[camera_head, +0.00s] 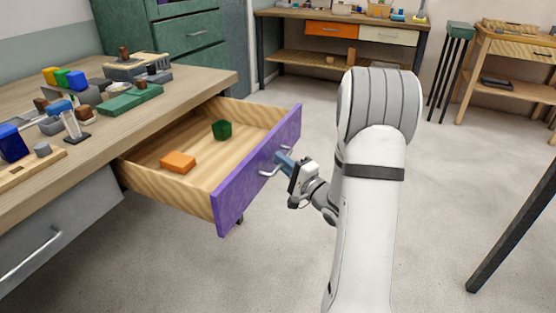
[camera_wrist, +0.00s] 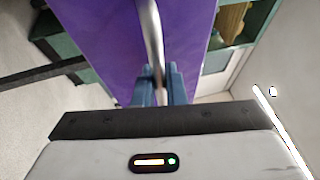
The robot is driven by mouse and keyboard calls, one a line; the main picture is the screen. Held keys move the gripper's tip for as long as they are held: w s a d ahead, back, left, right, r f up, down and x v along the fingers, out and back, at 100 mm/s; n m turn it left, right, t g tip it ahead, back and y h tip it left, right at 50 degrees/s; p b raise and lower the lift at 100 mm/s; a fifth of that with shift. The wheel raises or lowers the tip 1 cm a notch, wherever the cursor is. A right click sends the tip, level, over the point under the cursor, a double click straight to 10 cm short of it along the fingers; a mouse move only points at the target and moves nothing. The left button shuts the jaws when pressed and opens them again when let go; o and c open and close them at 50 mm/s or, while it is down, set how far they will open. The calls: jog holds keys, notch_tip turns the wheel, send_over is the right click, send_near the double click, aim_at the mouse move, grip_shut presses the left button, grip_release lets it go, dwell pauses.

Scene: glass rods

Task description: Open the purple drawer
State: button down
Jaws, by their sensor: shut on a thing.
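The purple drawer (camera_head: 250,181) is pulled far out of the wooden desk in the head view, with its light wood inside showing. An orange block (camera_head: 178,162) and a dark green block (camera_head: 222,129) lie in it. My gripper (camera_head: 283,162) is at the drawer's front, with its blue fingers shut on the metal handle (camera_head: 271,170). In the wrist view the purple front (camera_wrist: 110,40) fills much of the picture. The handle (camera_wrist: 153,40) runs down between the fingers of my gripper (camera_wrist: 158,85).
The desk top (camera_head: 150,125) holds small blocks, trays and glassware. A grey drawer (camera_head: 50,235) is shut at the lower left. A green cabinet (camera_head: 185,30) stands behind the desk. A dark table leg (camera_head: 510,235) is at the right. The floor around the arm is clear.

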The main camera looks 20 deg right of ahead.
dwell(0.3)
jog(key=c, duration=1.5)
grip_release()
jog(key=p+v, duration=0.1)
jog(key=v, duration=0.6)
jog(key=shift+s+d+f, duration=0.15)
jog(key=shift+s, duration=0.2)
